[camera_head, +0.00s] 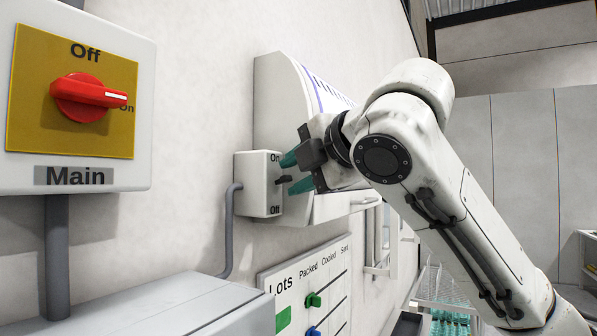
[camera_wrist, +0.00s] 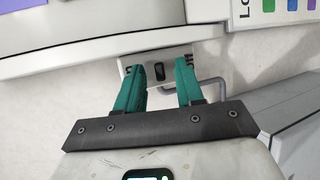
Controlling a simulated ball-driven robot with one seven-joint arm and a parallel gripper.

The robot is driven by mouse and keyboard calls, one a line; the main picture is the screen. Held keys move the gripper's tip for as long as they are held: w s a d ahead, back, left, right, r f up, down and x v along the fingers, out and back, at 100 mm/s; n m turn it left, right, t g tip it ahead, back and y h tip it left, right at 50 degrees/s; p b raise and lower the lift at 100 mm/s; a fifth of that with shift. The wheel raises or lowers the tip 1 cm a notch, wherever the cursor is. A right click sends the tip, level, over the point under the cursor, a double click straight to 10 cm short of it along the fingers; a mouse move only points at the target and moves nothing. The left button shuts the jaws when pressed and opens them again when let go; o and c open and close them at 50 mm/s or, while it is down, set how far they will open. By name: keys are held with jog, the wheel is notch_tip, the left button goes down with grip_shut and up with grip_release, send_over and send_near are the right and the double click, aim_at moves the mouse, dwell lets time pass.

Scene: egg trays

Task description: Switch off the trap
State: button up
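The trap's switch box (camera_head: 255,185) is a small white box on the wall, marked On at the top and Off at the bottom. Its dark rocker (camera_head: 283,180) faces my gripper; I cannot tell which way it is set. The box also shows in the wrist view, with the dark rocker (camera_wrist: 158,72) between my fingers. The trap seems to be the white curved housing (camera_head: 277,105) beside the box. My gripper (camera_head: 294,174) is open, its green fingers apart, one higher and one lower, in front of the rocker. I cannot tell whether they touch it.
A Main switch panel (camera_head: 75,145) at the left has a red knob (camera_head: 88,97) pointing to On. A Lots board (camera_head: 310,290) with coloured knobs hangs below. A grey cabinet top (camera_head: 160,305) fills the lower left. A conduit (camera_head: 231,235) runs from the box.

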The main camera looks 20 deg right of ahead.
grip_shut()
jog(key=shift+f, duration=0.1)
jog(key=f+t+b, duration=0.1)
jog(key=b, duration=0.2)
jog(key=shift+s, duration=0.1)
jog(key=f+m+t+y+b, duration=0.1)
jog(key=b, duration=0.3)
jog(key=shift+f+t+b, duration=0.25)
jog(key=shift+t+b, duration=0.15)
jog(key=t+b, duration=0.1)
jog(key=b, duration=0.1)
jog(key=f+m+t+b, duration=0.1)
jog(key=b, duration=0.1)
jog(key=shift+t, duration=0.3)
jog(key=m+t+b, duration=0.1)
jog(key=b, duration=0.1)
jog(key=shift+f+t+b, duration=0.1)
jog(key=shift+t+b, duration=0.2)
jog(key=shift+t, duration=0.1)
jog(key=shift+y, duration=0.3)
